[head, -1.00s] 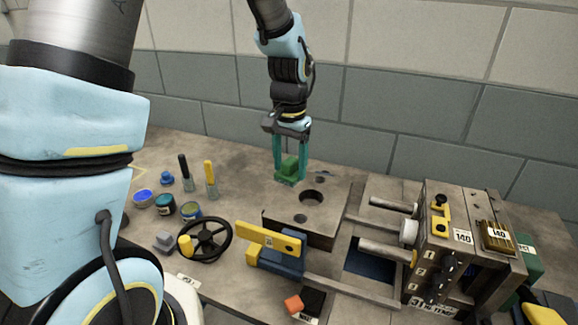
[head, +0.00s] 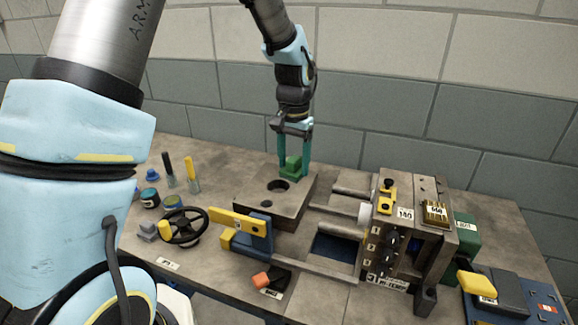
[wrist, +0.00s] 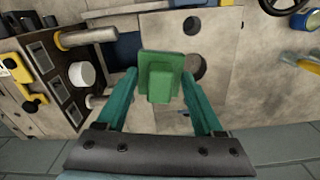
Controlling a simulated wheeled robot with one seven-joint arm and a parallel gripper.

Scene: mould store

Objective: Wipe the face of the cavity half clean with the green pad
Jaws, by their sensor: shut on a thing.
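The cavity half (head: 300,198) is a brown-grey metal block lying on the bench with its flat face up and round holes in it. It also shows in the wrist view (wrist: 222,45). My gripper (head: 294,167) points down at the back of this face. It is shut on the green pad (head: 291,162), a block on a wider flat base. In the wrist view the pad (wrist: 160,70) sits between the teal fingers, beside the larger hole. I cannot tell whether its underside touches the face. The pad hides part of the face, and no clear dirt shows.
Right of the block are guide bars (head: 332,219) and an upright mould half (head: 410,240) with a brass padlock (head: 435,212). A yellow-handled clamp (head: 238,222) and a black handwheel (head: 184,227) stand in front. Pots and brushes are at left. The wall is close behind.

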